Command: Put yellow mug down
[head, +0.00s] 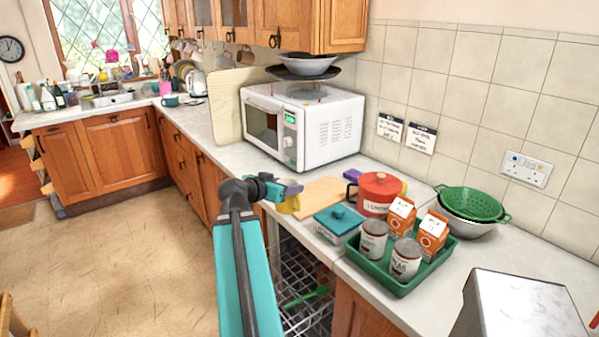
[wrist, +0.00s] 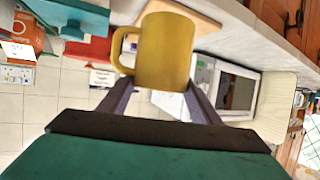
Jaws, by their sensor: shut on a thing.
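The yellow mug (wrist: 166,52) is held between the two fingers of my gripper (wrist: 158,92) in the wrist view, its handle on the left of the picture. That view is turned over. In the head view the mug (head: 289,205) is small and partly hidden by my gripper (head: 284,190). It is by the counter's front edge, beside the wooden board (head: 318,192). I cannot tell whether its base touches anything.
A teal lidded box (head: 338,219), a red pot (head: 375,194) and a green tray (head: 383,280) with cans and cartons crowd the counter to the right. The white microwave (head: 330,130) stands behind. An open rack (head: 300,292) lies below the counter.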

